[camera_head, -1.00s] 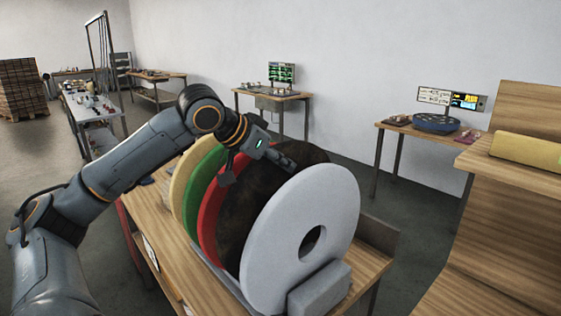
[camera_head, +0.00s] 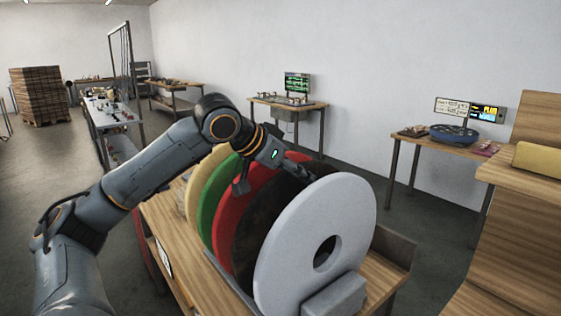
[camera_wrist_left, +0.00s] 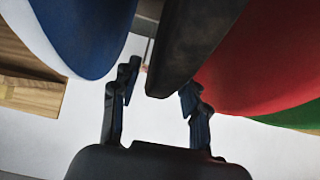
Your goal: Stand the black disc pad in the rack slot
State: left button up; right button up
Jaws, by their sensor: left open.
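The black disc pad (camera_head: 262,228) stands on edge in the row of discs, between the red disc (camera_head: 228,215) and the white disc (camera_head: 300,228). Its lower edge is hidden, so its seat in the rack (camera_head: 222,270) cannot be seen. My left gripper (camera_head: 270,178) is open at the black pad's upper rim. In the left wrist view, the open fingers (camera_wrist_left: 160,88) lie on either side of the dark rim (camera_wrist_left: 180,60). I cannot tell whether they touch it. My right gripper is not in view.
A green disc (camera_head: 207,198) and a cream disc (camera_head: 193,190) stand behind the red one. In the left wrist view, a blue disc face (camera_wrist_left: 85,35) is close to the left finger. A wooden bench (camera_head: 500,250) with a yellow roll (camera_head: 540,159) is at right.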

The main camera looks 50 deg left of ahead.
pick_arm(q)
jog(key=v, duration=1.1)
jog(key=shift+s+a+r, duration=0.1)
jog(key=shift+s+r, duration=0.1)
jog(key=shift+s, duration=0.05)
